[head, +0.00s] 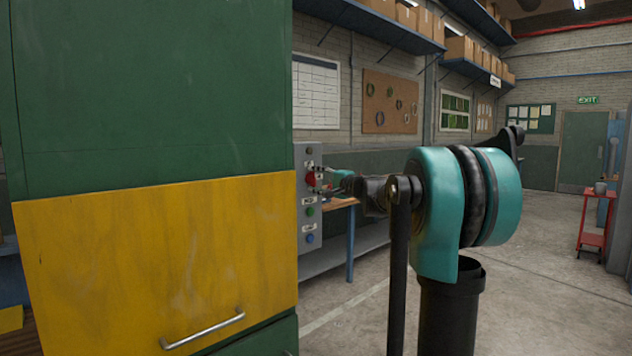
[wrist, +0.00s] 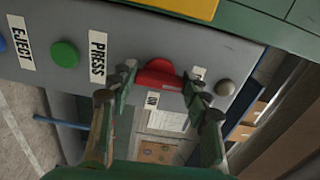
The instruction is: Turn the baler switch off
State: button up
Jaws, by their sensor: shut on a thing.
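The baler is a tall green cabinet (head: 150,90) with a yellow door (head: 150,260) at the left of the head view. A grey control panel (head: 299,265) is on its right side. The red switch (head: 309,181) sits high on this panel; it also shows in the wrist view (wrist: 158,73), with a small label reading like "ON" beside it. My gripper (wrist: 158,82) has its two fingers on either side of the red switch and is shut on it. In the head view, my gripper (head: 322,179) partly hides the switch.
A green PRESS button (wrist: 64,54) and a blue EJECT button (head: 310,238) are on the same panel. A grey round knob or lamp (wrist: 225,88) is at the panel's other end. A workbench (head: 345,203) stands behind. Open floor (head: 540,290) lies to the right, with a red cart (head: 592,240) farther off.

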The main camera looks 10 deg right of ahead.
jog(key=o, duration=1.2)
jog(key=shift+c, duration=0.2)
jog(key=shift+s, duration=0.1)
jog(key=v, duration=1.1)
jog(key=shift+s+d, duration=0.25)
jog(key=shift+s, duration=0.05)
jog(key=shift+f, duration=0.1)
